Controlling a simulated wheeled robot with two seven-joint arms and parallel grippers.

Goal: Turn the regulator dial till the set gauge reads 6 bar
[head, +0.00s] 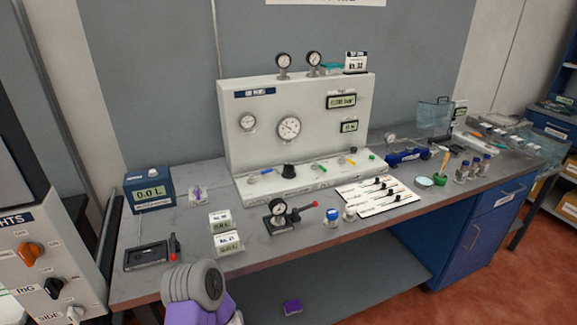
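A white panel (300,90) stands at the back of the bench. A black knob (288,171), likely the regulator dial, sits on its front ledge. Above the knob is a large round gauge (289,127), with a smaller gauge (247,121) to its left. Two more gauges (283,61) (313,59) stand on top of the panel. I cannot tell which is the set gauge, and the needle readings are too small to read. A grey and purple part of my arm shows at the bottom left. Neither gripper's fingers show, and nothing touches the knob.
A black device with a gauge (278,208) and a red-ended lever stands in front of the panel. Small displays (229,242), jars (332,217) and a white card (376,196) share the bench. A blue 0.0 L display box (150,190) is left. Coloured valve handles line the ledge.

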